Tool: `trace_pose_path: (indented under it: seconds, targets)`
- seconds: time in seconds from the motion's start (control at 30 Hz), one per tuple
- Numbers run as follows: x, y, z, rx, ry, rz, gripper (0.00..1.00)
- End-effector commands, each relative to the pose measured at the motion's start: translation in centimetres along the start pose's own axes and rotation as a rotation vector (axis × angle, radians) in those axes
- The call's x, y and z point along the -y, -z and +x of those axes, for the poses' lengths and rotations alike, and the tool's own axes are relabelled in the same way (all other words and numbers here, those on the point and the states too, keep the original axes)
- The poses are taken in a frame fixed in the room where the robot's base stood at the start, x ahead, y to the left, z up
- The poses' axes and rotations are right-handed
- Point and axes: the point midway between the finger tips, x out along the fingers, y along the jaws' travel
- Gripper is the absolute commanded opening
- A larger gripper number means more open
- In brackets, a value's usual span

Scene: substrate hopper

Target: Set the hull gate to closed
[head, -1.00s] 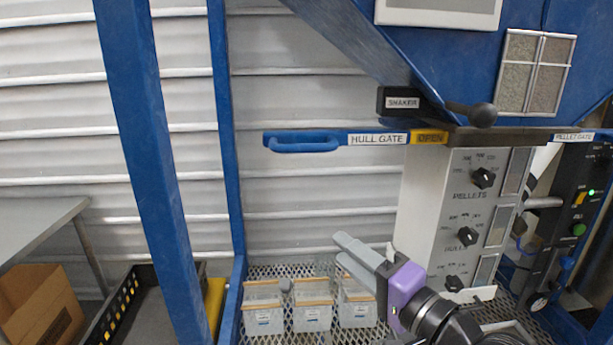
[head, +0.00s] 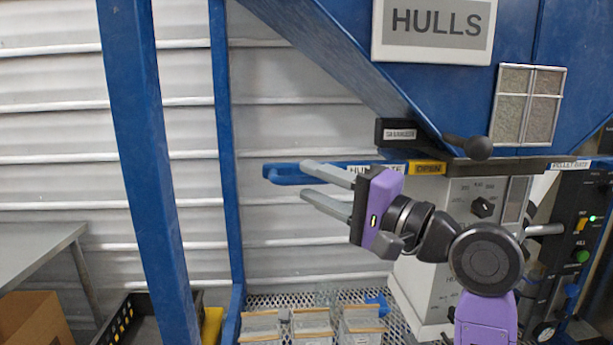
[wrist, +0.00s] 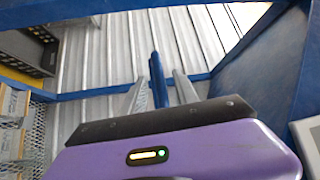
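The hull gate (head: 283,174) is a blue sliding bar with a looped handle at its left end, under the hopper. A yellow OPEN label (head: 428,168) shows beside its HULL GATE label, which my gripper partly hides. My gripper (head: 308,178) is open at the handle, its fingers pointing left, one near handle height and one lower. In the wrist view the blue handle (wrist: 157,80) appears between the two spread fingers, with a gap on each side. I cannot tell whether either finger touches it.
The shaker box (head: 399,133) with a black knob (head: 480,147) sits just above the bar. A blue post (head: 145,170) stands at the left. The pellet gate label (head: 570,165) is at the right. Space left of the handle looks free.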

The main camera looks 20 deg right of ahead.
Motion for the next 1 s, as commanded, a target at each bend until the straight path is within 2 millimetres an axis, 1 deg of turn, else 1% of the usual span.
trace_pose_path:
  seconds: [0.03,0.1,0.2,0.5,0.57,0.6,0.7,1.0]
  targets:
    - [0.1,0.0,0.7,0.001,-0.001,0.001,0.36]
    - [0.1,0.0,1.3,0.001,0.000,0.000,0.36]
    - [0.1,0.0,1.9,0.001,0.000,0.000,0.36]
    - [0.0,0.0,2.1,-0.001,0.000,-0.001,0.36]
    - [0.0,0.0,2.1,-0.001,0.000,-0.001,0.24]
    - [0.0,0.0,2.1,-0.001,0.000,-0.001,0.16]
    - [0.0,0.0,2.1,-0.001,0.000,-0.001,0.00]
    - [-0.1,0.0,2.1,-0.001,-0.001,-0.001,0.00]
